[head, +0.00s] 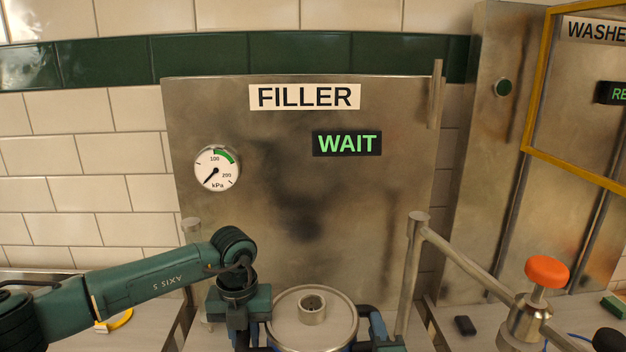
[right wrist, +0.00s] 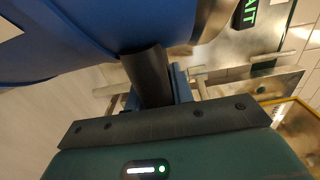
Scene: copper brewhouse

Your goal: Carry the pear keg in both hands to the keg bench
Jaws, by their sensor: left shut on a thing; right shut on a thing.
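The keg (head: 290,331) is at the bottom centre of the head view, with a round steel top and a raised collar in its middle. Its blue body and a steel rim also show in the right wrist view (right wrist: 90,35). My left gripper (head: 252,330) is shut at the keg's left side; the grasp itself is mostly hidden. My right gripper (head: 383,338) is shut at its right side. In the right wrist view a dark handle (right wrist: 148,75) at the keg's side runs into my right gripper (right wrist: 165,95). The keg's lower part and label are out of view. The keg bench cannot be made out.
A steel filler panel (head: 300,200) reading WAIT stands behind the keg, with a pressure gauge (head: 217,168). A rail (head: 460,258) and a valve with an orange knob (head: 546,271) stand at the right. The washer (head: 570,110) is further right. A yellow loop lies at lower left.

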